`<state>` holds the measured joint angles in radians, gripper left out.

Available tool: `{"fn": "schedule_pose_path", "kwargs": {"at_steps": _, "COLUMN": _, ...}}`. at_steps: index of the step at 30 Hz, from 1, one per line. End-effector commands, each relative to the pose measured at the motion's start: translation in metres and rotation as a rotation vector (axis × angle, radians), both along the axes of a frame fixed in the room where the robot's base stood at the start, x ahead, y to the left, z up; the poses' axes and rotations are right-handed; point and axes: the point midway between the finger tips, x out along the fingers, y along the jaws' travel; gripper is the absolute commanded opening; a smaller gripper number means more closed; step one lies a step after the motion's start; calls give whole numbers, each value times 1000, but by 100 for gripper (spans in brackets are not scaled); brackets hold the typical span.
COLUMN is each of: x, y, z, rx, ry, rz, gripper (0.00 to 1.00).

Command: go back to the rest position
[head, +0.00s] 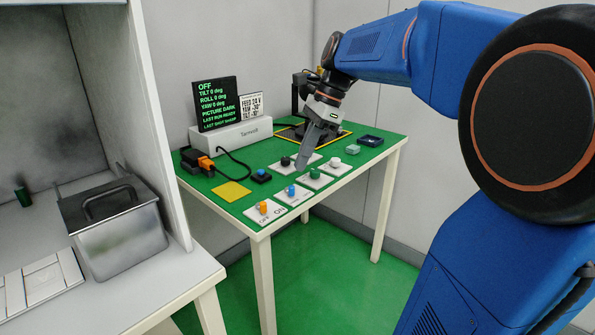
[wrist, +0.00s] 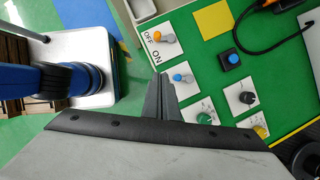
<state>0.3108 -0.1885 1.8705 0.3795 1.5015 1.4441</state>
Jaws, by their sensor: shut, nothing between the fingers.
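My gripper (head: 303,162) hangs over the green-topped table (head: 229,207), pointing down, its fingers closed with nothing between them. In the head view its tips are close above the control plates, between the black knob (head: 285,161) and the green knob (head: 315,173). In the wrist view the closed fingers (wrist: 160,82) are beside the blue-knobbed switch (wrist: 180,78). Whether they touch anything is not clear. My blue arm reaches in from the right of the head view.
An orange OFF/ON switch (head: 263,208), a blue-topped button (head: 261,176) and a yellow square (head: 231,191) are on the table. A display (head: 216,105) stands at the back, with a dark camera device behind my gripper. A metal box (head: 117,228) sits on the left bench.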

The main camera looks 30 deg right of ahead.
Motion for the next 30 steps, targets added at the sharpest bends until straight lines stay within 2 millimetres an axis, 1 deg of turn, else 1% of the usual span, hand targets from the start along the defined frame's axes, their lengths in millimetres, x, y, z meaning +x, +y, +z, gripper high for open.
{"fn": "schedule_pose_path", "kwargs": {"at_steps": 4, "x": -1, "y": -2, "z": 5, "rx": 0, "ry": 0, "rz": 0, "gripper": 0}}
{"fn": "schedule_pose_path", "kwargs": {"at_steps": 20, "x": -2, "y": -1, "z": 4, "rx": -3, "ry": -3, "rz": 7, "gripper": 0}}
{"fn": "schedule_pose_path", "kwargs": {"at_steps": 23, "x": -10, "y": 4, "z": 1, "rx": -23, "ry": -30, "rz": 55, "gripper": 0}}
{"fn": "schedule_pose_path", "kwargs": {"at_steps": 25, "x": -22, "y": 9, "z": -5, "rx": -52, "ry": -65, "rz": 125, "gripper": 0}}
{"fn": "schedule_pose_path", "kwargs": {"at_steps": 29, "x": -52, "y": 21, "z": -23, "rx": -136, "ry": -160, "rz": 323, "gripper": 0}}
{"fn": "schedule_pose_path", "kwargs": {"at_steps": 30, "x": -62, "y": 25, "z": -29, "rx": -165, "ry": -190, "rz": 394, "gripper": 0}}
